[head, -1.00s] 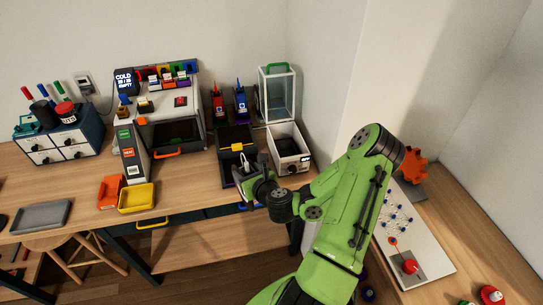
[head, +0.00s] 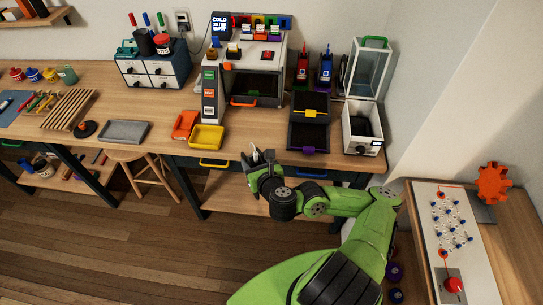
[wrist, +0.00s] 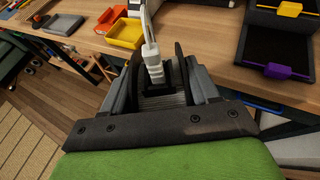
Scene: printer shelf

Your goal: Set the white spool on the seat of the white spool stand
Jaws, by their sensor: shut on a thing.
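My gripper (head: 262,157) is shut on a small white piece (wrist: 152,58), which I take to be the white spool. In the wrist view it stands up between the dark fingers, with a narrow white neck above a ribbed body. In the head view only a small white tip of it (head: 254,152) shows. My gripper is off the front edge of the bench, right of the yellow tray. I cannot pick out the white spool stand for certain in either view.
The wooden bench (head: 160,100) carries a grey tray (head: 124,131), an orange bin (head: 184,124), a yellow tray (head: 206,137), a printer (head: 258,85), black trays (head: 309,135) and a white open box (head: 362,142). A side table (head: 500,260) stands at right. Bench wood left of the black trays is clear.

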